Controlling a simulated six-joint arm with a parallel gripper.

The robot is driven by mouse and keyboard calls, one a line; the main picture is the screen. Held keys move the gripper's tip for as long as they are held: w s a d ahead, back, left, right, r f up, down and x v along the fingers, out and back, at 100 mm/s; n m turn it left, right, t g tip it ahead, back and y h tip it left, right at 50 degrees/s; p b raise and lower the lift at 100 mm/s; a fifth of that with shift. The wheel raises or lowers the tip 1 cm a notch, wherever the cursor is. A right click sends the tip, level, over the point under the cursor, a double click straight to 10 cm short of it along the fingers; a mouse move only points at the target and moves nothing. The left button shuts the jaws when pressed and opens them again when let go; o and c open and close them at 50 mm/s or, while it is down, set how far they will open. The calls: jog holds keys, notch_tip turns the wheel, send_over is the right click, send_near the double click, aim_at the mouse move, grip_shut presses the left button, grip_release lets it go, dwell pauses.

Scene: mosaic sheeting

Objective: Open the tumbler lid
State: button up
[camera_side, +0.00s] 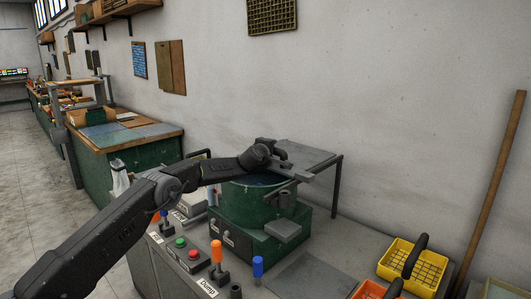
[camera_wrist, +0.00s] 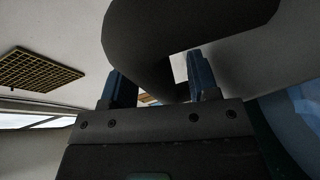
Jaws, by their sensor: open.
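The tumbler is a green drum (camera_side: 243,204) on a green base in the side view. Its flat grey lid (camera_side: 312,158) stands raised above the drum, and dark blue shows inside the opening beneath it. My gripper (camera_side: 280,160) is at the lid's near left edge. In the wrist view my gripper (camera_wrist: 163,88) is open, with its two blue fingers apart. A thick dark curved handle (camera_wrist: 150,40) loops close in front of the fingers and partly between them. I cannot tell whether a finger touches it. My arm hides the drum's left upper side.
A control panel with a green button (camera_side: 180,242), a red button (camera_side: 194,254) and orange and blue levers lies in front of the tumbler. A yellow basket (camera_side: 412,262) with a dark handle stands at the right. A wooden pole (camera_side: 492,190) leans on the wall.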

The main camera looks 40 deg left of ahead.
jog(key=v, duration=1.3)
jog(key=shift+s+d, duration=0.15)
jog(key=shift+s, duration=0.2)
jog(key=shift+r, duration=0.1)
jog(key=s+d+r+m+g+h, duration=0.25)
jog(key=s+d+r+m, duration=0.2)
jog(key=s+d, duration=0.3)
jog(key=s+d+r+m+g+h, duration=0.1)
jog(key=s+d+r+m+h, duration=0.2)
jog(key=s+d+m, duration=0.45)
jog(key=s+d+f+m+g, duration=0.1)
jog(key=s+f+m+g, duration=0.1)
jog(key=s, duration=0.8)
jog(key=s+d+f+m+g, duration=0.1)
jog(key=s+m, duration=0.3)
jog(key=s, duration=0.5)
jog(key=s+d+f+m+g, duration=0.2)
jog(key=s+m, duration=0.1)
jog(key=s, duration=0.7)
jog(key=shift+s+d+f+m+g+h, duration=0.25)
jog(key=shift+s+f+m+g+h, duration=0.05)
jog(key=shift+f+g+h, duration=0.1)
